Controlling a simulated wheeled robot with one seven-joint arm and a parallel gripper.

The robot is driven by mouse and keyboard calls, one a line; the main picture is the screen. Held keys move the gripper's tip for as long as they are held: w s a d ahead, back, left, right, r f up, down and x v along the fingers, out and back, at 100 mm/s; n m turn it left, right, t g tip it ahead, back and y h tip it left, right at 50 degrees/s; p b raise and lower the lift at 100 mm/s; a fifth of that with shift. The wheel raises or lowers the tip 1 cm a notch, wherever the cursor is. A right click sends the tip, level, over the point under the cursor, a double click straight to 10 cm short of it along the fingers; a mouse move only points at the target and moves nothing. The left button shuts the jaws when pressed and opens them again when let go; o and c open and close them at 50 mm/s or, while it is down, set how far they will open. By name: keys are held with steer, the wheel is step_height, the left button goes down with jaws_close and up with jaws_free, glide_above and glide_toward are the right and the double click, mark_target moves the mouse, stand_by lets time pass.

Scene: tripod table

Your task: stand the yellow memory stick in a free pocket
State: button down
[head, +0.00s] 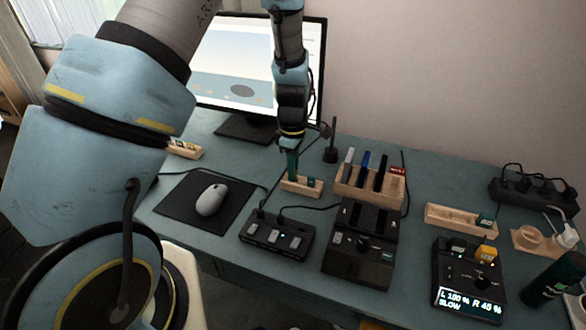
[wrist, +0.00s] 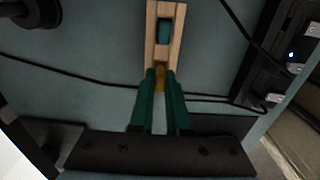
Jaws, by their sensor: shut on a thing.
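My gripper (head: 292,176) points down over the left part of a small wooden pocket block (head: 300,190). In the wrist view, the green fingers of my gripper (wrist: 160,76) are shut on the yellow memory stick (wrist: 160,79), of which only a small part shows between the fingertips. The stick is at the near end of the wooden block (wrist: 151,30). I cannot tell whether its lower end is inside a pocket or above it. A dark green stick (wrist: 165,31) stands in another pocket of the block; it also shows in the head view (head: 310,182).
A wooden rack (head: 352,184) with several upright items stands right of the block, behind a black dock (head: 358,258). A black hub (head: 275,238) and a mouse (head: 211,200) lie in front. Another wooden holder (head: 455,217) is right. A monitor (head: 240,70) stands behind. Cables cross the table.

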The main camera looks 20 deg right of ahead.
steer(key=shift+f, duration=0.25)
steer(key=c, duration=0.8)
jaws_free()
steer(key=shift+r, duration=0.15)
step_height(320, 180, up, 10)
steer(key=shift+r+b, duration=0.25)
steer(key=shift+b, duration=0.75)
